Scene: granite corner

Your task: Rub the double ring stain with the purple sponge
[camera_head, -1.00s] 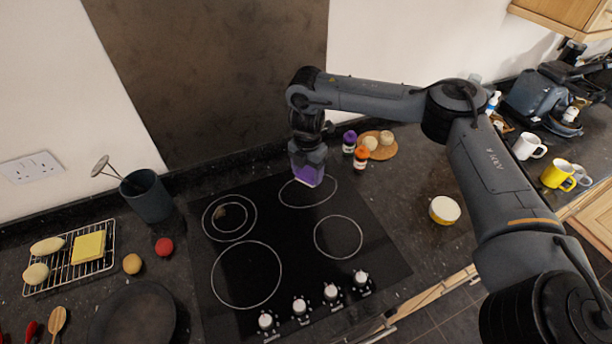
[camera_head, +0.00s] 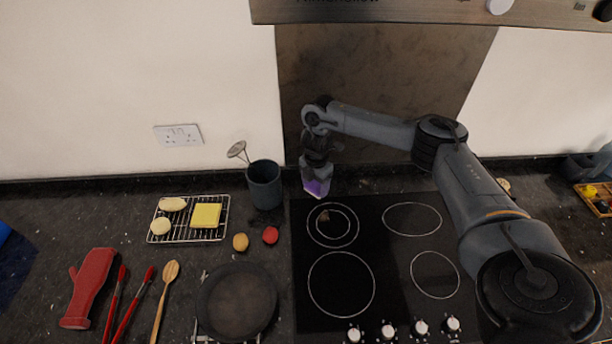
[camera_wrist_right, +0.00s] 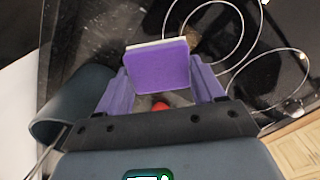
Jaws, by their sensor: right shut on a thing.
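My right gripper (camera_head: 316,176) is shut on the purple sponge (camera_head: 317,188), a purple block with a pale edge. In the head view it shows just behind the double ring (camera_head: 333,225) at the hob's back left. A small brown stain (camera_head: 324,216) lies inside the double ring, toward its upper left. In the right wrist view, the sponge (camera_wrist_right: 158,68) sits between the fingers, and part of the stain (camera_wrist_right: 194,39) shows beyond its upper right corner. The sponge appears to be above the surface, apart from the stain. My left gripper is out of view.
A dark utensil pot (camera_head: 265,186) stands close left of the sponge. A red ball-like item (camera_head: 271,236), a frying pan (camera_head: 237,302) and a wire rack (camera_head: 186,234) are further left. The other hob rings are clear; knobs (camera_head: 388,331) line the front.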

